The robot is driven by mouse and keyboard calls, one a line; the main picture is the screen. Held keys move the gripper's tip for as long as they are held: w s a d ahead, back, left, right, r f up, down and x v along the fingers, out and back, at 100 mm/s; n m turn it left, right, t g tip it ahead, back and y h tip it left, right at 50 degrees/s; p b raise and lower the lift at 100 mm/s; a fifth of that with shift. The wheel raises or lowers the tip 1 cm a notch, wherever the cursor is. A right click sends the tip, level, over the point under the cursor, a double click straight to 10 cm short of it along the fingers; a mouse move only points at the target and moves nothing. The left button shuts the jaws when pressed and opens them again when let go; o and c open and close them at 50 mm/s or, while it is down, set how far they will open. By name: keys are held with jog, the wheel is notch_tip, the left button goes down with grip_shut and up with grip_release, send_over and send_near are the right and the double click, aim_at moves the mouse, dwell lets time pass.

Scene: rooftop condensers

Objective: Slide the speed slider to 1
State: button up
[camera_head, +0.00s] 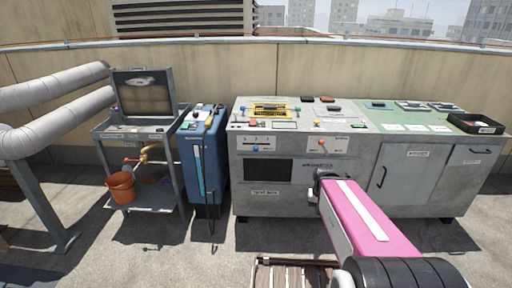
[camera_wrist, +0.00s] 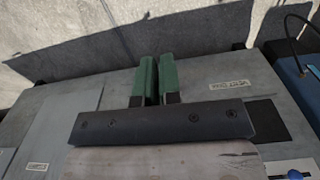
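A white slider panel (camera_head: 265,141) with small marks sits on the upper left front of the grey control cabinet. Its blue knob (camera_head: 255,148) is near the middle of the panel; the marks are too small to read surely. In the wrist view the blue knob (camera_wrist: 294,174) shows at the bottom right edge, with part of the panel cut off. My gripper (camera_wrist: 157,78) has two green fingers close together with nothing seen between them. In the head view my gripper (camera_head: 319,184) is in front of the cabinet, to the right of and below the slider, apart from it.
A second white panel with an orange-knobbed lever (camera_head: 322,143) is right of the slider. A dark screen (camera_head: 268,170) is below it. A blue unit (camera_head: 204,160) with hoses stands left of the cabinet. A wooden slatted item (camera_head: 293,272) lies on the floor in front.

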jog(key=o, duration=0.5)
jog(key=shift+w, duration=0.1)
jog(key=o, duration=0.4)
jog(key=shift+w+f+n+h, duration=0.1)
jog(key=shift+w+n+h, duration=0.2)
jog(key=shift+n, duration=0.1)
jog(key=shift+c, duration=0.2)
jog(key=w+n+t+h, duration=0.2)
jog(key=w+n+h, duration=0.1)
jog(key=w+n, duration=0.15)
jog(key=n+t, duration=1.6)
jog(key=n, duration=1.5)
send_near(255, 150)
jog(key=shift+y, duration=0.4)
jog(key=w, duration=0.3)
jog(key=w+d, duration=0.1)
jog(key=w, duration=0.3)
jog(key=w+d, duration=0.1)
jog(key=w, duration=0.3)
jog(key=shift+d, duration=0.1)
